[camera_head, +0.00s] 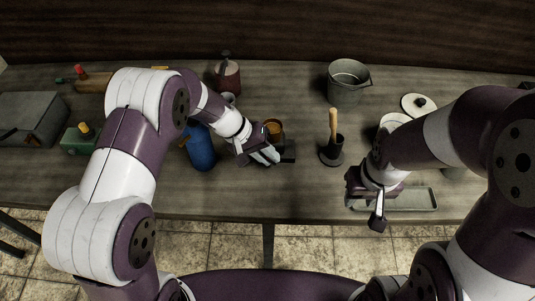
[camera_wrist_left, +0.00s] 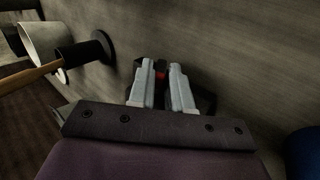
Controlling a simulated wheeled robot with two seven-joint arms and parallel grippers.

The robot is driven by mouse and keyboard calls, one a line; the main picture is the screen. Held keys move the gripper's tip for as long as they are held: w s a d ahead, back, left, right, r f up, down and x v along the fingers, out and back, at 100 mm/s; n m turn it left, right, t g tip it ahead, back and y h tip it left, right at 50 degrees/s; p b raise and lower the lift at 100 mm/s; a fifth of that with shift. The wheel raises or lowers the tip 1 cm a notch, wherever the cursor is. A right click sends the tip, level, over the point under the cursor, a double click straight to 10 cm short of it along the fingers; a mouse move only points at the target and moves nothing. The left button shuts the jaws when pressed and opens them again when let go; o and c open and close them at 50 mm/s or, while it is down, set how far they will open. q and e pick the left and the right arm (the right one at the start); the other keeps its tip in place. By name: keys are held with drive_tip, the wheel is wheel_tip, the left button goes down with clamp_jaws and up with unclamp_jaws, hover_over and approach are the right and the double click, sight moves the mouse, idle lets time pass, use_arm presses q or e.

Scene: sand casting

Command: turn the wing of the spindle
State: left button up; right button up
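My left gripper (camera_head: 268,155) is low over the middle of the table, at a small dark block (camera_head: 288,151) beside a copper-coloured cup (camera_head: 273,129).
A blue bottle (camera_head: 201,150) stands left of my left gripper. A dark stand with a wooden-handled tool (camera_head: 333,130) stands to its right. A grey bucket (camera_head: 347,84) and a white lid (camera_head: 418,105) are farther back. A grey box (camera_head: 28,115) is far left.

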use_arm(q)
drive_tip(key=o, duration=0.3)
drive_tip(key=shift+a+r, duration=0.15)
drive_tip(key=shift+r, duration=0.15)
drive_tip(key=p+v, duration=0.2)
drive_tip(key=v, duration=1)
